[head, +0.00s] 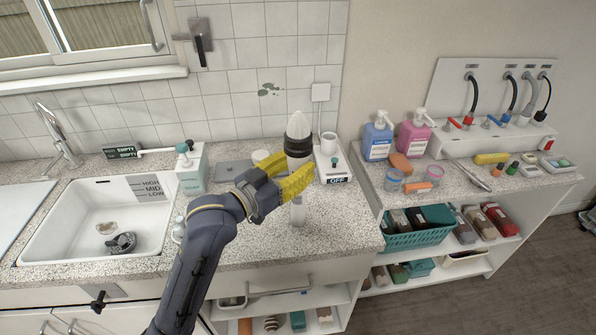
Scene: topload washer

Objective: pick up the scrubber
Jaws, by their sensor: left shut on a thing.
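The scrubber (298,133) appears to be the tall upright thing with a pale conical top, a dark banded collar and a pale lower part, over the counter right of the sink. My left gripper (294,184), with yellow fingers, is shut on it at mid-height. The fingers hide its middle. Its lower end is close to the counter; I cannot tell whether it touches. My right gripper is out of view.
The white sink (60,222) lies left, with a dark round thing (121,242) inside. A pump bottle (190,168) stands beside it. A white device with an OFF label (336,180) is just right of the scrubber. Blue (377,139) and pink (413,137) bottles stand farther right.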

